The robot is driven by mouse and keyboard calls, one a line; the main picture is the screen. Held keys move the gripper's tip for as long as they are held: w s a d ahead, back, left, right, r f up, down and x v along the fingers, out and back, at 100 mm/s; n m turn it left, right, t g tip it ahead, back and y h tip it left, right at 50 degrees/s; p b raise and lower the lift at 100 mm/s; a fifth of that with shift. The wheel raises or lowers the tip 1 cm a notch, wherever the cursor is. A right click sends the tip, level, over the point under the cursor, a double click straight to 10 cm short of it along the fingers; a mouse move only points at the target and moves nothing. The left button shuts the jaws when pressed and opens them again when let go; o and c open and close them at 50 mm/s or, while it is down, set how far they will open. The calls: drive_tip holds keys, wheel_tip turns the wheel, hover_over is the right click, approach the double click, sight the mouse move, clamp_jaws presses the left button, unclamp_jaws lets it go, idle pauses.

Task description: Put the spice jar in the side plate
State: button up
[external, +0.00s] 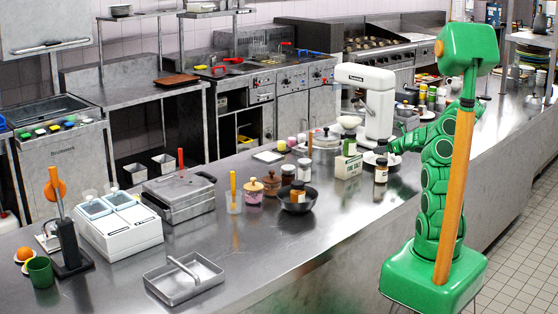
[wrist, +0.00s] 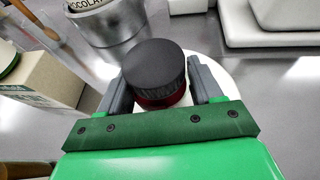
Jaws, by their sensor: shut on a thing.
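The spice jar (wrist: 155,75), with a wide black lid and a dark red band below it, is between my gripper's two grey fingers in the wrist view. My gripper (wrist: 158,88) is shut on its sides. The white side plate (wrist: 222,68) shows beneath and around the jar, partly hidden by it and the fingers. The plate also shows in the external view (external: 369,158), below my gripper (external: 384,149). Whether the jar's base touches the plate cannot be seen.
A salt box (external: 348,166) stands beside the plate, with a jar (external: 350,145) near it. Another dark-lidded jar (external: 381,172) stands in front of the plate. A white mixer (external: 371,100) is behind.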

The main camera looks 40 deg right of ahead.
drive_tip(key=shift+f, duration=0.1)
drive_tip(key=o, duration=1.2)
drive_tip(key=shift+s+d+r, duration=0.15)
drive_tip(key=shift+s+r, duration=0.15)
drive_tip(key=shift+s, duration=0.15)
drive_tip(key=shift+v, duration=5.55)
drive_tip(key=shift+f, duration=0.1)
